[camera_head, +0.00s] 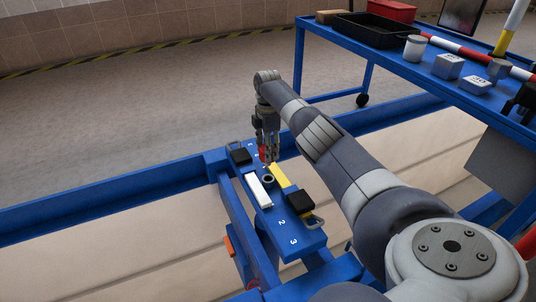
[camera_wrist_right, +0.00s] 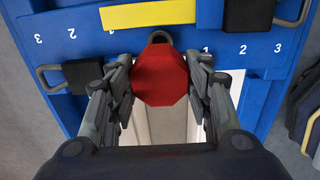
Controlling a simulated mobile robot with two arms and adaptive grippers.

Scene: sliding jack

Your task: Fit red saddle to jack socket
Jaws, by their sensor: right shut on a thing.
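The red saddle (camera_wrist_right: 160,76) is an octagonal block, held between the fingers of my right gripper (camera_head: 267,157). The saddle also shows as a small red patch in the head view (camera_head: 263,152). The jack socket (camera_head: 268,179) is a dark round ring on the blue jack beam (camera_head: 281,226). In the wrist view the socket's rim (camera_wrist_right: 160,36) shows just past the saddle's upper edge, and the rest is hidden. In the head view the saddle is above and slightly behind the socket, apart from it. My left gripper is not in view.
A white bar (camera_head: 258,191) and a yellow bar (camera_head: 279,177) flank the socket. Black blocks with grey handles (camera_head: 240,156) (camera_head: 301,200) sit on the beam, which bears numbers. A blue cart (camera_head: 400,62) with a black tray (camera_head: 380,34) and cans stands at upper right.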

